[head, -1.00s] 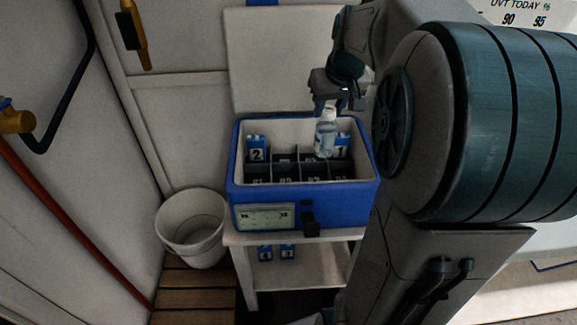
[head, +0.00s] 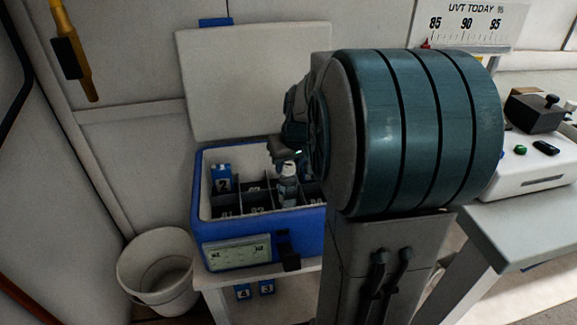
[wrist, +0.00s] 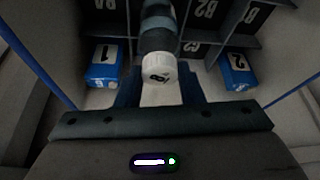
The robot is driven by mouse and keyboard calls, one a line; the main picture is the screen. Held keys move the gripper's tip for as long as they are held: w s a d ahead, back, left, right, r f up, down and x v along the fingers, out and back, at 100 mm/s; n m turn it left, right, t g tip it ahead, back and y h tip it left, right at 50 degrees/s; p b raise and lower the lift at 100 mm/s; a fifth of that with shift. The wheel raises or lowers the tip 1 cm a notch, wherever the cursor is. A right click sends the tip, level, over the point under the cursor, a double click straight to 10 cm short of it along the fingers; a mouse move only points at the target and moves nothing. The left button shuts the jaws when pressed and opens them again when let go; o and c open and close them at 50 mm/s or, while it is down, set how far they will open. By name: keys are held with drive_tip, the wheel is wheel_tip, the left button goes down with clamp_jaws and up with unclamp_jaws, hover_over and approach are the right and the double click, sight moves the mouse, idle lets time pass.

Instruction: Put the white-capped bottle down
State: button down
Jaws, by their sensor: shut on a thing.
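The white-capped bottle (head: 287,190) is in my gripper (head: 285,158), upright over the black dividers inside the open blue box (head: 262,224). In the wrist view the bottle's white cap (wrist: 159,67) sits between my two fingers, with dark marks on its top. Its blue-grey body points down among the dividers. My gripper is shut on it. Whether the bottle's base touches a compartment floor cannot be told. My arm hides the box's right part in the head view.
Blue numbered blocks (head: 221,178) stand in the box, and two more (head: 243,291) show below it. The raised lid (head: 250,80) stands behind. A white bucket (head: 158,272) is at left. A bench with a white device (head: 540,160) is at right.

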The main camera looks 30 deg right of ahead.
drive_tip(key=shift+f+b, duration=0.5)
drive_tip(key=shift+f, duration=0.15)
drive_tip(key=c, duration=1)
unclamp_jaws()
drive_tip(key=shift+o, duration=0.2)
drive_tip(key=shift+r+p, duration=0.5)
drive_tip(key=shift+r, duration=0.05)
drive_tip(key=p+v, duration=0.3)
drive_tip(key=v, duration=0.9)
drive_tip(key=shift+n+g+y, duration=0.3)
drive_tip(key=shift+n+g, duration=0.1)
drive_tip(key=shift+g, duration=0.4)
drive_tip(key=s+a+f, duration=0.2)
drive_tip(key=a, duration=0.1)
drive_tip(key=s+a+f, duration=0.2)
drive_tip(key=a, duration=0.1)
drive_tip(key=s+a+f, duration=0.2)
drive_tip(key=s+a, duration=0.1)
drive_tip(key=s+a+f+g, duration=0.1)
drive_tip(key=s+a+f, duration=0.3)
drive_tip(key=s, duration=0.3)
drive_tip(key=shift+f, duration=0.3)
drive_tip(key=shift+w, duration=0.1)
